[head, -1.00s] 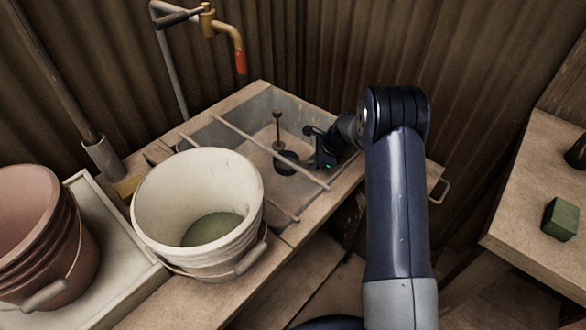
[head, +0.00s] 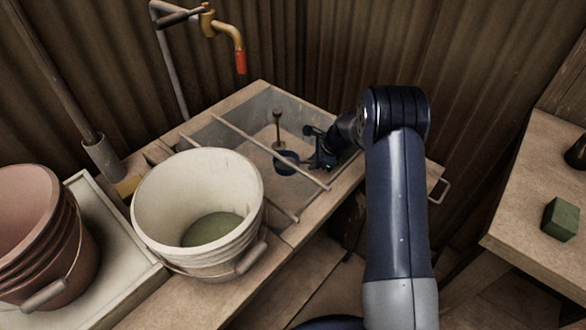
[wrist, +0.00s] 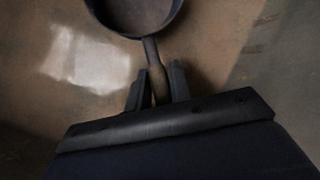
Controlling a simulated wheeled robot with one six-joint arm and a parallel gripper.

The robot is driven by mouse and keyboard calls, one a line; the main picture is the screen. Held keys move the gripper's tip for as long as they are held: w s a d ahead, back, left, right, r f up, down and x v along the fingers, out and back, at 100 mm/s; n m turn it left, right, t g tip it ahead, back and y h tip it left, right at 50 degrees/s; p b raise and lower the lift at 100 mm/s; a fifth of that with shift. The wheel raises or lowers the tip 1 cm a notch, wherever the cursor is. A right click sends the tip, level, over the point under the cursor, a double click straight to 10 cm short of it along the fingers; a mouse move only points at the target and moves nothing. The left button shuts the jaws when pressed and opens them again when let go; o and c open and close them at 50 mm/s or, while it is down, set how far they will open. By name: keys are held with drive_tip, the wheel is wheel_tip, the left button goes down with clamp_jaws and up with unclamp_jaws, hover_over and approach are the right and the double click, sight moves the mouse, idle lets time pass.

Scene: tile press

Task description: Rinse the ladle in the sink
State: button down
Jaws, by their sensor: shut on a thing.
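The ladle has a dark blue round cup (head: 286,163), low inside the sink (head: 262,98) beyond the nearer cross rod. The wrist view shows the ladle's cup (wrist: 136,12) cut off by the top edge, with a short length of handle running down to my gripper (wrist: 158,82). My gripper is shut on the handle. In the head view, my gripper (head: 312,160) is just right of the cup, inside the sink's right side. A brass tap (head: 230,38) with a red tip hangs over the sink's far left, well above and away from the ladle.
Two thin rods (head: 256,142) cross the sink. An upright brown post (head: 278,126) with a knob stands behind the cup. A white bucket (head: 165,205) holding something green stands at the near left, beside a reddish bucket (head: 40,235). A green block (head: 560,219) lies on the right table.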

sight(314, 161)
drive_tip(key=shift+r, duration=0.1)
wheel_tip(314, 161, up, 22)
drive_tip(key=p, duration=1.5)
drive_tip(key=shift+p, duration=0.4)
idle(1.0)
idle(2.1)
wheel_tip(314, 161, up, 4)
drive_tip(key=p, duration=0.3)
idle(0.9)
